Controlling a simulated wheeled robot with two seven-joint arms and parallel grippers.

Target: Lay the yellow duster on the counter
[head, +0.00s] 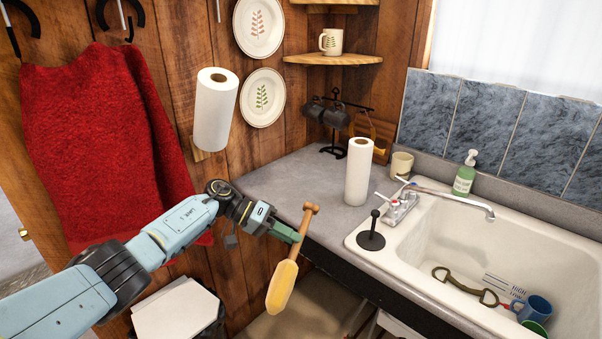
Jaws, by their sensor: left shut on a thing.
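The yellow duster (283,284) has a wooden handle with a knobbed end and a yellow head. My left gripper (292,236) is shut on its handle. The duster hangs tilted, with its yellow head down and the knob up, at the front left edge of the counter. The grey counter (285,184) runs from the wooden wall to the sink. The yellow head is in front of the counter's edge, over the space below. My right gripper is not in view.
The sink (480,245) at right holds a blue mug (535,309). A mug rack (335,121) stands in the corner. Bare counter lies left of the standing roll.

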